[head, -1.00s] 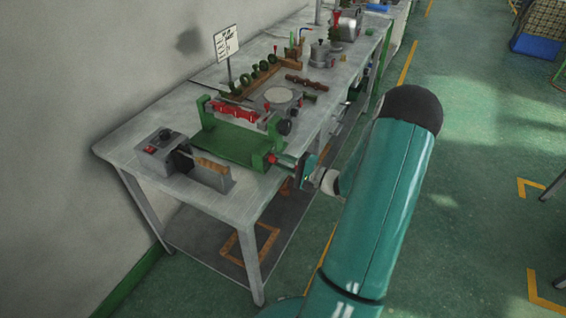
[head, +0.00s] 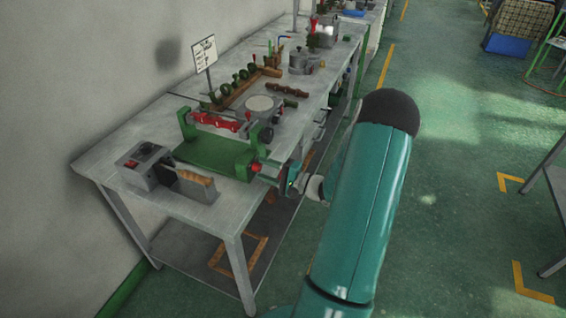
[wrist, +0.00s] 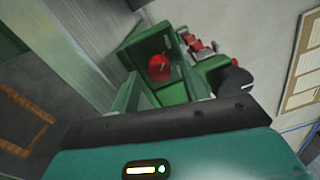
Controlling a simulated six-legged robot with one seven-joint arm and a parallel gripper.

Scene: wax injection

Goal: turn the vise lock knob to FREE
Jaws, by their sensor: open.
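The green vise (head: 206,153) stands on the bench and carries a red clamped piece (head: 215,121) across its top. A red knob (head: 255,168) sits on the vise's end that faces my arm. No gap or contact can be judged exactly. No FREE lettering is readable.
A grey box with a wooden-handled block (head: 195,178) stands at the bench's (head: 110,165) near end. The floor (head: 450,180) right of my arm is clear.

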